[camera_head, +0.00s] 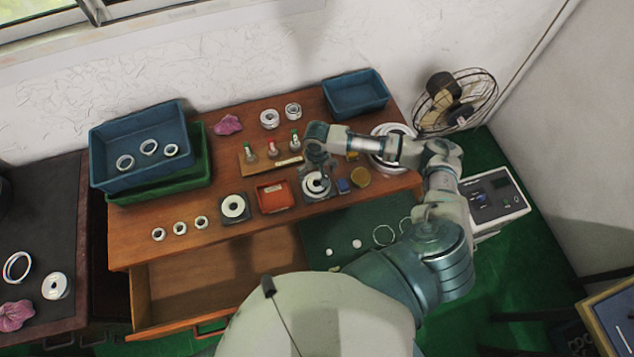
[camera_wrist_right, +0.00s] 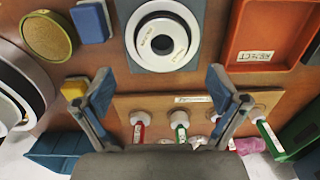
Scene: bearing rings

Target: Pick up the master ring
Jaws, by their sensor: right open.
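My left gripper is not in view.
An orange-red reject tray (camera_head: 273,208), a second ring on a dark pad (camera_head: 234,206), a small blue block (camera_head: 343,186) and a brass disc (camera_head: 360,177) lie nearby. A wooden stand with coloured-tipped pegs (camera_head: 250,165) stands behind. An open drawer (camera_head: 200,285) is in front.

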